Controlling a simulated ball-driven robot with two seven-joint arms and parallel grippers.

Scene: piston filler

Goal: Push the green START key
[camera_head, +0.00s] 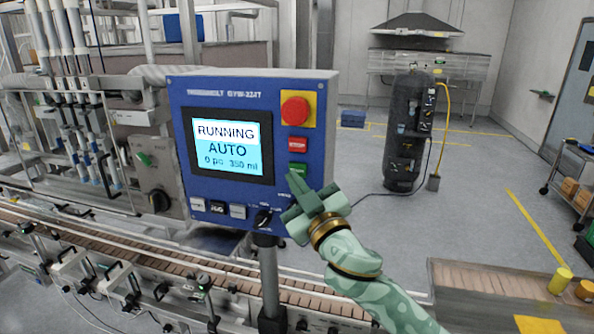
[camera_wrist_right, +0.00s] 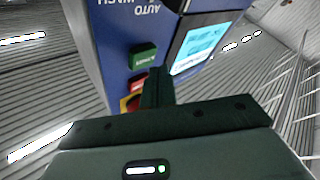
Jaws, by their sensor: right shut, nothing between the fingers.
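The green START key (camera_head: 297,170) is on the right side of the blue control panel (camera_head: 180,120), below a red key (camera_head: 298,145). In the right wrist view the green key (camera_wrist_right: 143,56) shows upside down, just left of the fingertips. My right gripper (camera_head: 296,184) is shut and empty, its fingertips just below the key in the head view. The fingers (camera_wrist_right: 157,82) also show in the right wrist view; I cannot tell whether they touch the panel. The screen (camera_head: 227,146) reads RUNNING, AUTO, 0 pc, 350 ml. My left gripper is out of view.
A red mushroom button (camera_head: 295,110) on a yellow plate sits above the keys. A black selector knob (camera_head: 263,219) and several small keys line the panel's lower edge. A conveyor (camera_head: 190,278) runs below the panel. The floor to the right is mostly open.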

